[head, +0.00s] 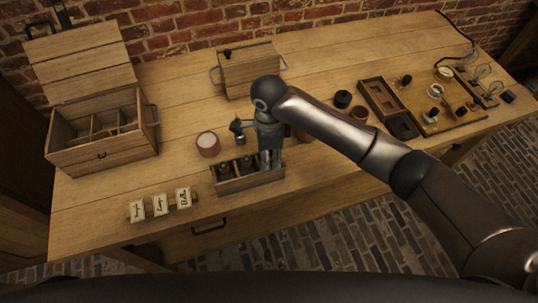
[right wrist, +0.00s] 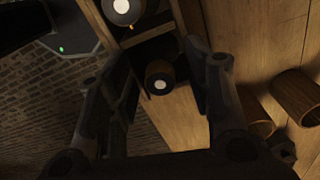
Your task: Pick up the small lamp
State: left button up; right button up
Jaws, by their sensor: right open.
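Clear glass bulb-like pieces (head: 482,71) stand on small bases at the far right of the table in the head view. I cannot tell for sure which one is the small lamp. My right gripper (head: 270,160) points down over the compartment crate (head: 250,183) at the table's front, far to the left of the bulbs. In the right wrist view its two fingers (right wrist: 167,95) are apart. A dark round jar top with a pale centre (right wrist: 160,84) shows between and beyond them, and I see no grip on it. My left gripper is not in view.
An open-lidded wooden chest (head: 100,150) stands at left and a closed box (head: 247,72) at the back. Three label cards (head: 160,205) lie at the front left. A pale-topped cup (head: 208,144) stands near the crate. A board with parts (head: 435,122) lies at right.

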grip_shut()
dwell(0.3)
